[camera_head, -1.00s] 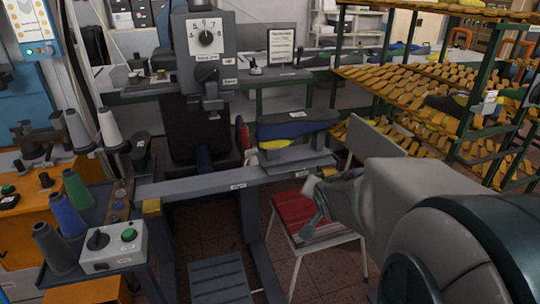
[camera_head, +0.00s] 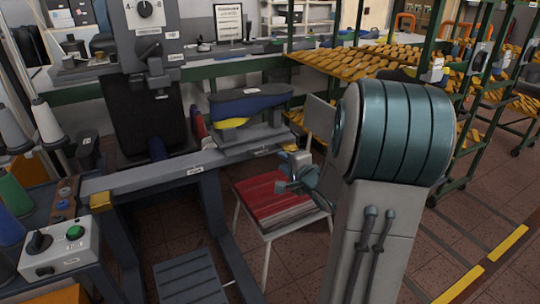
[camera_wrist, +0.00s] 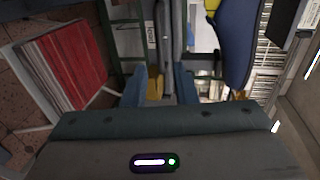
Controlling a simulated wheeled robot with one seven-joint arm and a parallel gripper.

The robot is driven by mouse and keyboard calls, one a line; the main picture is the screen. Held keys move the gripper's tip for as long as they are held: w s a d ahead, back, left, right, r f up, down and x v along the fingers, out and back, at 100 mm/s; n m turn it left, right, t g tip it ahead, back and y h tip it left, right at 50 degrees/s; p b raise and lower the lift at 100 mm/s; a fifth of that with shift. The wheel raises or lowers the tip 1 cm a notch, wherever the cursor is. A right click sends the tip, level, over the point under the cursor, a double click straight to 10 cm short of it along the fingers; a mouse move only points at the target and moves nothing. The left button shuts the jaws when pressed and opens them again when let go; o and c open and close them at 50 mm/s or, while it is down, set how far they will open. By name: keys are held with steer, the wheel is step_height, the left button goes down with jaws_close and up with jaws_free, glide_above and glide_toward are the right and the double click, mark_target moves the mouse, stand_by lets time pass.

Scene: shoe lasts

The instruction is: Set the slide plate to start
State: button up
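The slide plate (camera_head: 236,146) is a grey carriage on the right part of a long grey rail (camera_head: 140,178). A blue-and-yellow shoe last (camera_head: 250,103) sits above it. A small white label (camera_head: 194,170) is on the rail's front face, left of the plate; its text is too blurred to read surely. My gripper (camera_head: 291,177) is in front of and just below the plate's right end, over the chair. In the wrist view my gripper (camera_wrist: 161,88) shows two blue-grey fingers apart with nothing held. The blue last (camera_wrist: 236,42) is to their right there.
A chair with a red seat (camera_head: 272,203) stands under my gripper. A control box with a green button (camera_head: 75,233) is at the left. A dark pedal plate (camera_head: 190,278) lies below the rail. Racks of yellow lasts (camera_head: 375,65) stand at the back right.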

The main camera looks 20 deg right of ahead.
mark_target(271, 153)
steer(key=x, duration=0.9)
steer(key=shift+w+b, duration=0.25)
steer(key=shift+b, duration=0.1)
jaws_close()
